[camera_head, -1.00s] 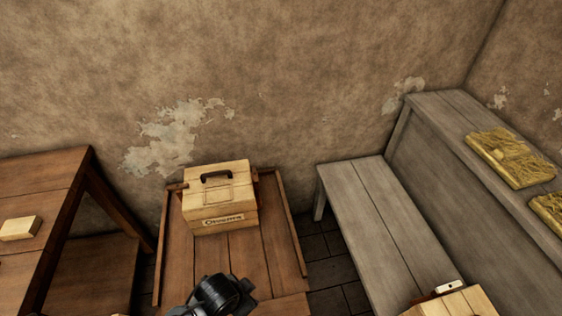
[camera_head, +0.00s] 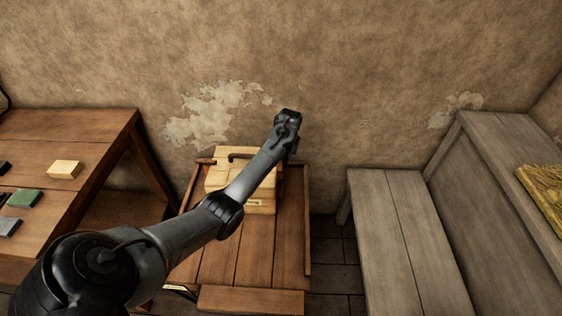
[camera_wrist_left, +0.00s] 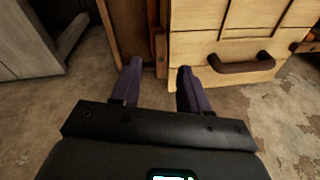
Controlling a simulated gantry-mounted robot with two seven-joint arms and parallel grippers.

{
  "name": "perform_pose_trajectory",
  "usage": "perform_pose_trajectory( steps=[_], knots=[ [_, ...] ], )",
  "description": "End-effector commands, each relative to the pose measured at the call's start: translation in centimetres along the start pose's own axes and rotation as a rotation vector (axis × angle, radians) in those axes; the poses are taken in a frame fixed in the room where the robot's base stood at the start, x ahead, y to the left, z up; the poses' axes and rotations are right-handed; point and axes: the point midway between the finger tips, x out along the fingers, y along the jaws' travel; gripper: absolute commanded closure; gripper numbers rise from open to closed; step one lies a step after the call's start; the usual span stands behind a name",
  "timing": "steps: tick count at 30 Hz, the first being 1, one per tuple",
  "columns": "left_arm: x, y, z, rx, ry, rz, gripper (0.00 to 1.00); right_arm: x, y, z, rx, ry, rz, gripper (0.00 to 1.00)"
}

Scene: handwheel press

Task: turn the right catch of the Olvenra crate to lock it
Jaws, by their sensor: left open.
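The Olvenra crate (camera_head: 216,180), pale wood with a dark handle (camera_head: 241,156), stands on the brown wooden table. My left arm crosses in front of it and hides much of its front and label. My left gripper (camera_head: 288,122) is above the crate's right rear side; its fingertips cannot be made out there. In the left wrist view the open, empty gripper (camera_wrist_left: 159,70) points toward the crate's side. A reddish-brown wooden piece, apparently the right catch (camera_wrist_left: 160,45), lies in line with the gap between the fingers. Contact cannot be told. My right gripper is not in view.
The brown table (camera_head: 285,255) has raised side rails. A second brown table at left carries a pale block (camera_head: 65,169), a green block (camera_head: 25,198) and dark blocks. A grey bench (camera_head: 395,235) stands at right. The plastered wall is close behind the crate.

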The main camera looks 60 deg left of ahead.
Motion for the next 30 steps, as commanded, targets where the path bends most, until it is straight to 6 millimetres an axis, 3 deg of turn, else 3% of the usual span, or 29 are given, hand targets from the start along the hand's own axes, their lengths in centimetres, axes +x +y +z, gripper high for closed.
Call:
perform_pose_trajectory(
  steps=[1,4,13,17,30],
  knots=[
    [-0.7,-0.7,-1.3,-0.049,-0.025,0.024,0.55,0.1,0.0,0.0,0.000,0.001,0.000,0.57],
    [-1.6,-1.7,-2.7,-0.126,-0.074,0.065,0.55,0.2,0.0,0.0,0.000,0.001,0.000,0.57],
    [-2.3,-2.4,-3.8,-0.216,-0.147,0.131,0.55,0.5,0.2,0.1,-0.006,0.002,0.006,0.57],
    [-1.1,-2.2,-3.7,-0.219,-0.149,0.134,0.55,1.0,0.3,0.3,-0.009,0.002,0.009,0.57],
    [5.7,-1.2,-2.8,-0.217,-0.148,0.133,0.55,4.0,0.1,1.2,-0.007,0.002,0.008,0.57]
  ],
)
